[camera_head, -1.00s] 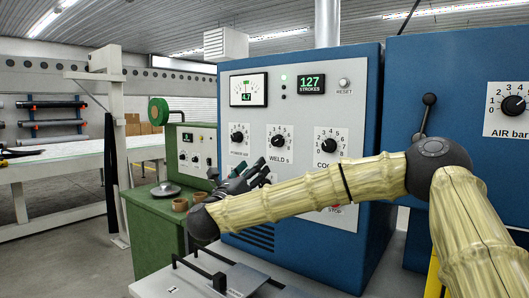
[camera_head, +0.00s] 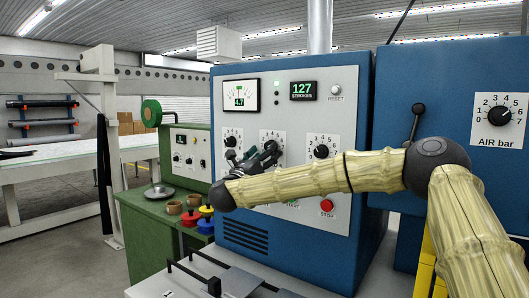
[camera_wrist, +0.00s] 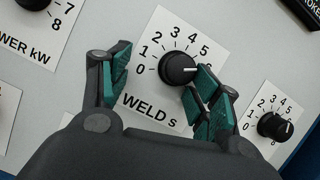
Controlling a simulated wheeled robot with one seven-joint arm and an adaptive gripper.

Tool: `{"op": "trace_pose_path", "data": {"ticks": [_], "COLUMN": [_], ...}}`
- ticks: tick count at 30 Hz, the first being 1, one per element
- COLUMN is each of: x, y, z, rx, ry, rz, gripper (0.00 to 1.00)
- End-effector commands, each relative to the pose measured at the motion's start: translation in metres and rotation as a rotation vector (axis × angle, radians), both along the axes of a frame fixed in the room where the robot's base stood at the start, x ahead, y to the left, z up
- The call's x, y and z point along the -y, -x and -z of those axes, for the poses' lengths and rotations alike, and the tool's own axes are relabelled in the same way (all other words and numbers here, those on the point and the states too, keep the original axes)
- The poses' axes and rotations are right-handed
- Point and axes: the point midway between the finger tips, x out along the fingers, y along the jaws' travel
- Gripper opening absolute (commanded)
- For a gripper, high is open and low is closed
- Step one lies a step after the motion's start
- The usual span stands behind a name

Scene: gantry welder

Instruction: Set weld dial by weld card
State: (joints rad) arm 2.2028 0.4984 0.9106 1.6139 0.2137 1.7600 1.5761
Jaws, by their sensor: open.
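The WELD s dial (camera_wrist: 178,68) is a black round knob on a white scale plate. In the wrist view its white mark points right, past the 5, where my finger hides the scale. My gripper (camera_wrist: 160,78) is open. Its green-padded fingers stand on both sides of the knob, the right one close to it; I cannot tell whether it touches. In the head view my gripper (camera_head: 258,158) is in front of the panel and partly covers the WELD plate (camera_head: 271,136). I cannot make out a weld card.
The power dial (camera_head: 231,141) is to the left and the cool dial (camera_head: 321,151) to the right. Below are a start button and a red stop button (camera_head: 326,205). A green cabinet (camera_head: 150,222) with cups and coloured-topped objects stands at left. A lever (camera_head: 417,113) juts out at right.

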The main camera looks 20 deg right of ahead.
Motion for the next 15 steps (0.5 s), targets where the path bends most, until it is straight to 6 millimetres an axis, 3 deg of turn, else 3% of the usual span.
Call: {"op": "trace_pose_path", "data": {"ticks": [10,15], "x": [0.0022,0.0017], "y": [-0.0012,-0.004], "z": [-0.004,-0.0015], "rx": [0.002,0.0], "ry": [-0.001,-0.001], "rz": [0.0,-0.001], "gripper": [0.51,0.2]}}
